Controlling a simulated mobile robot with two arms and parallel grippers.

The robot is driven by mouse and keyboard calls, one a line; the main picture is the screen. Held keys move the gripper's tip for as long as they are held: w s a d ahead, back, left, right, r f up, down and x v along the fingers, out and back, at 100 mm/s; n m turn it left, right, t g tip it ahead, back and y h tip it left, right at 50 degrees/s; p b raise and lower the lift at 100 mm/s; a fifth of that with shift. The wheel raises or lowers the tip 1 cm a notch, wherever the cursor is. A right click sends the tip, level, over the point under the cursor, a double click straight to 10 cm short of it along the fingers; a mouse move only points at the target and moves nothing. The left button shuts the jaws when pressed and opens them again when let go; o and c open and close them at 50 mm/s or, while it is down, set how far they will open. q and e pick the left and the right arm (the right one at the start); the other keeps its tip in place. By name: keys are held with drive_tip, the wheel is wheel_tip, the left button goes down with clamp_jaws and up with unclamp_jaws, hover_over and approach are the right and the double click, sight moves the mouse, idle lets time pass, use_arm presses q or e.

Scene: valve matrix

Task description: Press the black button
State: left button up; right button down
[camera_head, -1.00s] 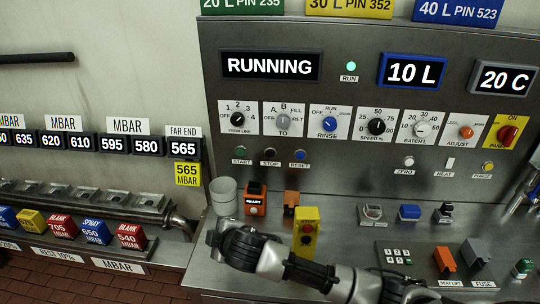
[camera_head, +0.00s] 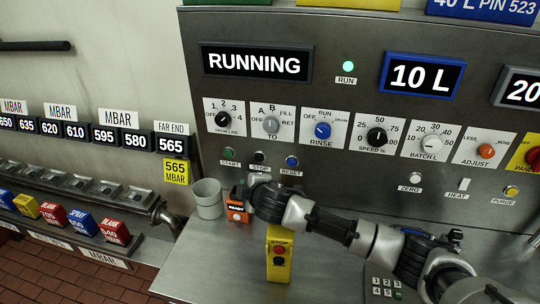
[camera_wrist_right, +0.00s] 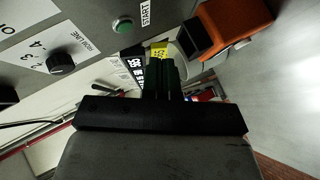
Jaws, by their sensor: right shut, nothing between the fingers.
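The black button (camera_head: 261,155) is on the steel panel above a STOP label, between the green START button (camera_head: 229,152) and the blue RESET button (camera_head: 291,160). The gap between gripper and panel is hard to judge. In the right wrist view my right gripper (camera_wrist_right: 164,70) is shut and empty. The green START button also shows there (camera_wrist_right: 122,25); the black button is not visible. My left gripper is not in view.
An orange READY box (camera_head: 236,213) and a grey cup (camera_head: 207,198) stand left of my gripper. A yellow pedestal (camera_head: 279,264) with red STOP and dark buttons stands below my right arm. Knobs, including a black one (camera_head: 222,119), sit above the button row.

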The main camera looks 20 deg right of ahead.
sight(259, 157)
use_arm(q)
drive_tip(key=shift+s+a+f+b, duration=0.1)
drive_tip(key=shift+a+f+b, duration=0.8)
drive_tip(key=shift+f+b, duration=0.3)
use_arm(e)
drive_tip(key=w+d, duration=0.1)
drive_tip(key=w, duration=0.1)
drive_tip(key=w+d, duration=0.3)
drive_tip(key=w, duration=0.2)
drive_tip(key=shift+w+d+r, duration=0.1)
drive_tip(key=shift+d, duration=0.05)
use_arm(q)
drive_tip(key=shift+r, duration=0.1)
use_arm(e)
drive_tip(key=shift+w, duration=0.1)
idle(1.0)
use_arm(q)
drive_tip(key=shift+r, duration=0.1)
use_arm(e)
drive_tip(key=shift+w+d, duration=0.2)
drive_tip(key=shift+w, duration=0.05)
